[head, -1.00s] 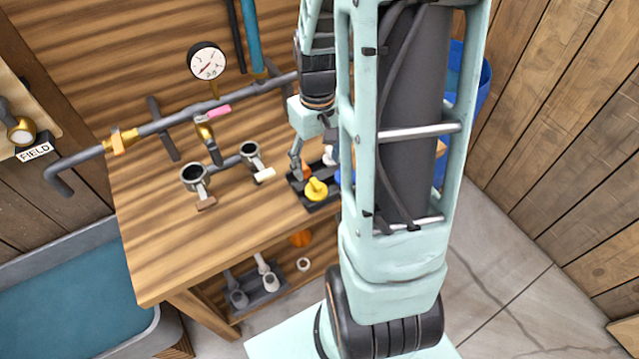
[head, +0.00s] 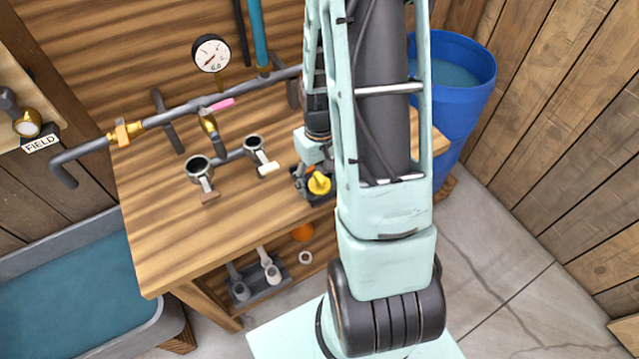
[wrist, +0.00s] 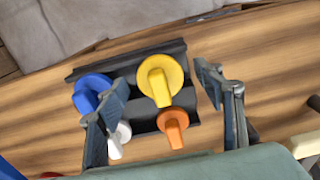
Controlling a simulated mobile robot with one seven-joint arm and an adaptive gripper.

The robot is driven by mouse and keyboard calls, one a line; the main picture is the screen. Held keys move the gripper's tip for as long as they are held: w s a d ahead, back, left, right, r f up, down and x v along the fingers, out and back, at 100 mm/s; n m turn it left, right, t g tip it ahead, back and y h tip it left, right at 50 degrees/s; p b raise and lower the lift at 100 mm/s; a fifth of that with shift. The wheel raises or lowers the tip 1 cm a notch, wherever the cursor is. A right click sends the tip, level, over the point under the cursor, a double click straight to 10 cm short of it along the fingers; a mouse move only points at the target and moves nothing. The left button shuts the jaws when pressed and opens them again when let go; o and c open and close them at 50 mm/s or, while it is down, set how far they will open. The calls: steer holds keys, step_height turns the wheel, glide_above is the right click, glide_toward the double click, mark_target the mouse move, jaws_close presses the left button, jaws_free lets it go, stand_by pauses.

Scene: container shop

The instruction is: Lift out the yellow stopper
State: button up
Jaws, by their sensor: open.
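The yellow stopper (wrist: 153,72) has a round head with a raised grip and sits in a black rack (wrist: 110,68) on the wooden bench. It also shows in the head view (head: 319,184), just in front of my gripper. In the wrist view my gripper (wrist: 162,88) is open and empty. One finger is left of the yellow stopper and the other right of it, with gaps on both sides. The left finger covers part of the blue stopper (wrist: 86,91). I cannot tell the height of the fingertips above the rack.
An orange stopper (wrist: 173,127) and a white stopper (wrist: 117,143) stand close by in the rack. Left on the bench are two open pipe ends (head: 198,168) below the pipe with a gauge (head: 212,54). A blue barrel (head: 462,100) stands right of the bench.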

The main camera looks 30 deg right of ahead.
steer(key=shift+f, duration=0.1)
steer(key=shift+c, duration=0.2)
steer(key=c, duration=1.2)
